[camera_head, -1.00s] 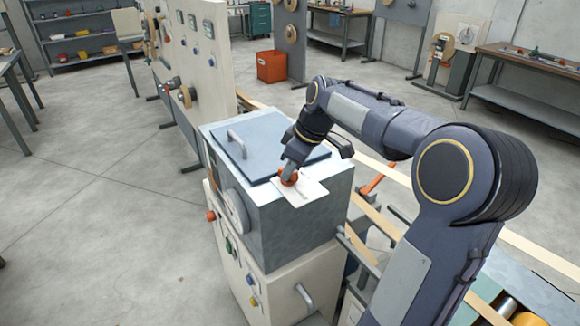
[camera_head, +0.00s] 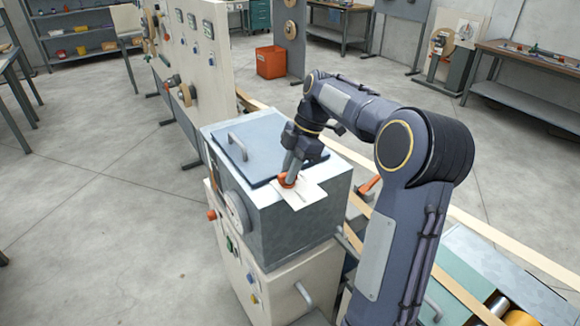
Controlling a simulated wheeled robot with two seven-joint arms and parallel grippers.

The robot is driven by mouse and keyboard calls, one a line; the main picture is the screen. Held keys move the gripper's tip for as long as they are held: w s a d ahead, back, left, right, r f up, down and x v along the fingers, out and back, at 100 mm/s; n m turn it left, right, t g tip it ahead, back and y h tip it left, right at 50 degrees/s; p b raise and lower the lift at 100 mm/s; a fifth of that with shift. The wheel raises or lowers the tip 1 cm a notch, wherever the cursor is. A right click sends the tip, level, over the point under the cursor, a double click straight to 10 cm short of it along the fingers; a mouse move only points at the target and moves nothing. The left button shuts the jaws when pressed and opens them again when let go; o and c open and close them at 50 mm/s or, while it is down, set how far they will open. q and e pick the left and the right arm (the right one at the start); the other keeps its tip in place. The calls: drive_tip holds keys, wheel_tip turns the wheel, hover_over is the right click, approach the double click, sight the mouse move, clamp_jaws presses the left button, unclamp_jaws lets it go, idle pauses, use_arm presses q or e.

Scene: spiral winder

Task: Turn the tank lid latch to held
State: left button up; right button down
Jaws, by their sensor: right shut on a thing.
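The grey metal tank (camera_head: 300,236) stands on a cream cabinet, with a flat blue-grey lid (camera_head: 262,143) lying closed on top. The lid has a bar handle (camera_head: 238,147) near its left side. The orange latch (camera_head: 286,181) sits on a white plate (camera_head: 312,192) at the lid's front right edge. My right gripper (camera_head: 289,174) comes down on the latch from above and is shut on it. The fingers hide part of the latch, so its exact angle is hard to read. My left gripper is not in view.
A cream panel (camera_head: 200,70) with wheels and dials stands behind on the left. An orange bin (camera_head: 271,62) stands at the back. The floor on the left is clear.

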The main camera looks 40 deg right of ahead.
drive_tip(key=shift+r+n, duration=0.1)
drive_tip(key=shift+n, duration=0.5)
drive_tip(key=shift+g, duration=0.3)
drive_tip(key=c, duration=1.4)
unclamp_jaws()
drive_tip(key=v, duration=0.7)
drive_tip(key=shift+d+r, duration=0.2)
drive_tip(key=shift+r, duration=0.1)
drive_tip(key=shift+a, duration=0.1)
